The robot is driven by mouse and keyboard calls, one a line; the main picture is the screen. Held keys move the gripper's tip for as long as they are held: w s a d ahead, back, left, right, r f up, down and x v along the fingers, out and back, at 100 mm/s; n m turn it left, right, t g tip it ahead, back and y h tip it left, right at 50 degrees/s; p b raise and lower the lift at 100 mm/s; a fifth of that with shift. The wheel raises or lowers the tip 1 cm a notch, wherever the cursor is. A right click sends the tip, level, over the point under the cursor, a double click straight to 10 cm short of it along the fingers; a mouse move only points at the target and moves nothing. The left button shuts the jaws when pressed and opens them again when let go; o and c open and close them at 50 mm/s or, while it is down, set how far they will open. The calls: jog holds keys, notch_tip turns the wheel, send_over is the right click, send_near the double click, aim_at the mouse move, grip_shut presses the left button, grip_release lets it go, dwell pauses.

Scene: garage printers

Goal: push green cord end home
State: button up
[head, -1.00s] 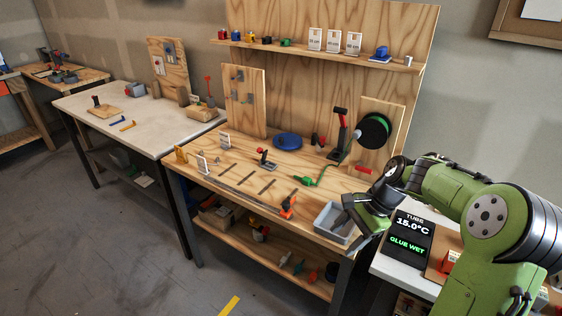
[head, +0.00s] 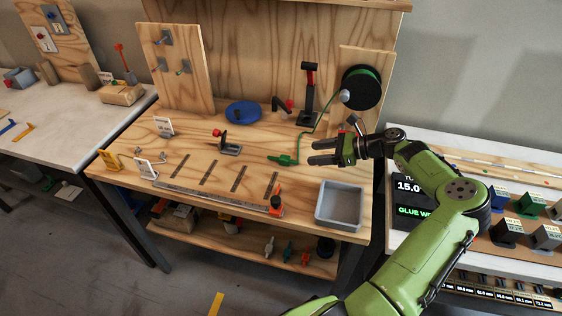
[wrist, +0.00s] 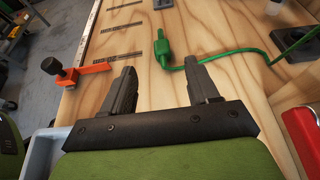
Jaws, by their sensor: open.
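The green cord end (head: 284,159) is a green plug lying on the wooden bench top, left of my gripper. Its green cord runs up and right to the black reel on a wooden panel. The cord end also shows in the wrist view (wrist: 163,49), beyond my fingers, pointing away with its cord (wrist: 225,55) trailing right. My gripper (head: 312,153) is open and empty, above the bench, its fingers toward the cord end with a small gap. The fingers also show in the wrist view (wrist: 163,90). I cannot tell which socket the cord end belongs to.
A grey tray (head: 340,205) sits at the bench's front right corner. An orange stop (head: 276,203) is on the front rail. A black bracket with a red knob (head: 227,145) stands left of the cord end. A black lever stand (head: 307,100) is behind.

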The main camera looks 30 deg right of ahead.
aim_at(287, 157)
jog(key=b+x, duration=0.1)
jog(key=x, duration=0.4)
jog(key=shift+f, duration=0.15)
jog(key=b+x, duration=0.2)
jog(key=x, duration=0.3)
jog(key=shift+w+f, duration=0.1)
jog(key=shift+f, duration=0.15)
jog(key=shift+d+r, duration=0.1)
jog(key=shift+r, duration=0.05)
jog(key=shift+c, duration=0.6)
jog(key=c, duration=0.9)
